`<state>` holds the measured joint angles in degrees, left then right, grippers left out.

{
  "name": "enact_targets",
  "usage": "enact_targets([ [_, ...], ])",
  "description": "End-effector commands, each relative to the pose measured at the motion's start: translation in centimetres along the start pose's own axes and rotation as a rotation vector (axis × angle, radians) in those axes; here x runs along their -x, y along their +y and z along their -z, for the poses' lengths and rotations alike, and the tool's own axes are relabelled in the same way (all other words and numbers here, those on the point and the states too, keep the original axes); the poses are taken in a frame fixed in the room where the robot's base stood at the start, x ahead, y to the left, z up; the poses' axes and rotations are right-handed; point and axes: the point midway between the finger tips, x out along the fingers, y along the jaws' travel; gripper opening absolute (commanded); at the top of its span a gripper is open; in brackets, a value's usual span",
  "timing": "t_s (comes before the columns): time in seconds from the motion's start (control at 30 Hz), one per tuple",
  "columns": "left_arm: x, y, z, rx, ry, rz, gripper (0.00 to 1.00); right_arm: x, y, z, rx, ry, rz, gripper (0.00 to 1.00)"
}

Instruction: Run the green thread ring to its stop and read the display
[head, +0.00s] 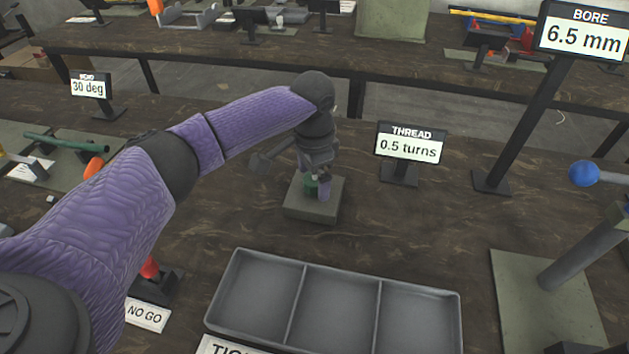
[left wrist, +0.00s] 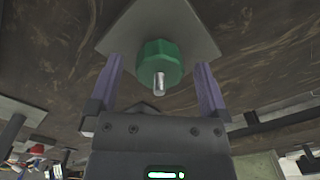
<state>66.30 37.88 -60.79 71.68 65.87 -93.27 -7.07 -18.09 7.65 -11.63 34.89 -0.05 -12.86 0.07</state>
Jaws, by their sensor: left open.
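The green thread ring (head: 309,184) sits on a grey square block (head: 314,205) on the bench, mostly hidden behind my left gripper in the head view. My left gripper (head: 315,182) points down over it, open. In the left wrist view the ring (left wrist: 160,63) shows fully, with a metal stud end (left wrist: 159,84) at its middle. The purple fingers (left wrist: 158,72) stand on either side of the ring, with a visible gap on each side. The THREAD display (head: 410,147) reads 0.5 turns. My right gripper is not in view.
An empty grey three-part tray (head: 333,305) lies in front of the block. The BORE display (head: 583,38) reads 6.5 mm on a tall post at right. A blue-knobbed lever (head: 584,173) stands right. A 30 deg display (head: 89,87) is at left.

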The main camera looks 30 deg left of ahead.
Motion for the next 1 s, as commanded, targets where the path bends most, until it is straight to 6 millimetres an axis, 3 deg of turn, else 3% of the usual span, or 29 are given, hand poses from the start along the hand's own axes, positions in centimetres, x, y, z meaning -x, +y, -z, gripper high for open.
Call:
enact_targets([
  [0.3,-0.63,0.00,0.03,0.000,0.002,0.000,0.99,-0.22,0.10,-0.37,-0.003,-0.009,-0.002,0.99],
  [0.77,-0.61,0.00,0.04,0.000,0.002,0.000,0.05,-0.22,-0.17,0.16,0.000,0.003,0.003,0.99],
  [1.0,-0.47,0.01,0.03,-0.024,0.002,0.000,0.05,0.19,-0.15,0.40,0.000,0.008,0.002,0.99],
])
